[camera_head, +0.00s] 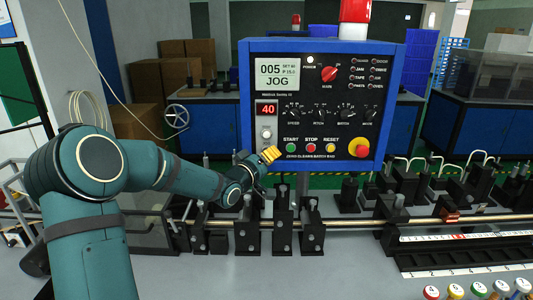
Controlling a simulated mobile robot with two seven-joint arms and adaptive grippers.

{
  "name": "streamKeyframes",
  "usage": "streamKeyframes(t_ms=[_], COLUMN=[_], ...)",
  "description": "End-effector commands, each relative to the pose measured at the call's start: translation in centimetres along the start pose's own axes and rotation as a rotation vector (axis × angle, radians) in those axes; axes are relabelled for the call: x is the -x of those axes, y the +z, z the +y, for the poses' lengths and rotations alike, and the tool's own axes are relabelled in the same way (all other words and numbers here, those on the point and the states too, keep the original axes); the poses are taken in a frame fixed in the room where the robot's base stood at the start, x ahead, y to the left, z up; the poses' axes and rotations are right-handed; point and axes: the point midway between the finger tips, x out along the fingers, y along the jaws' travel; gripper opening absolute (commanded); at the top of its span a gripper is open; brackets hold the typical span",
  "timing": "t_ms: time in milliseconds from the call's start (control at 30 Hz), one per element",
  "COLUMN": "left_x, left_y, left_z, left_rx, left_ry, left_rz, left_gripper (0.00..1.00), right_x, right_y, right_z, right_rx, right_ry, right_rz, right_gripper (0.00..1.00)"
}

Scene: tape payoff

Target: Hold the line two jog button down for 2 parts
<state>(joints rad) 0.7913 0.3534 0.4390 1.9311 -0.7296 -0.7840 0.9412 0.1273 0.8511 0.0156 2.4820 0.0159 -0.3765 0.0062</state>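A blue-framed control panel (396,96) stands upright in the middle. Its screen (279,72) reads 005 and JOG, and a red display (266,109) below reads 40. A pale round control (266,134) sits under that display. Green START (291,148), red STOP (311,148) and yellow RESET (330,146) buttons run along the bottom. I cannot read which button is the line two jog. Contact and finger gap are unclear. My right gripper is out of view.
A red emergency knob (359,148) is at the panel's lower right. Black fixtures and a metal rail (345,223) run below the panel. Several coloured caps (478,289) stand at the front right. The pale surface at the front middle is clear.

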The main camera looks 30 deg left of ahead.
Motion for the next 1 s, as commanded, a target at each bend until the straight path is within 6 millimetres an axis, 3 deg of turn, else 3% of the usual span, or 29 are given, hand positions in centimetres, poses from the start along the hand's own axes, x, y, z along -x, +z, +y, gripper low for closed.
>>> streamKeyframes(t_ms=[600,1000], left_x=[3.8,4.0], left_y=[2.1,2.1], left_z=[2.0,2.1], left_rx=[-0.001,0.000], left_ry=[-0.001,0.000], left_rz=[0.000,0.000], left_gripper=[0.00,0.00], right_x=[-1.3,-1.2], right_y=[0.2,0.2], right_z=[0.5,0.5], right_rx=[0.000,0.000], right_ry=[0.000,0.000], right_rz=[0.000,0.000], right_gripper=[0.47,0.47])
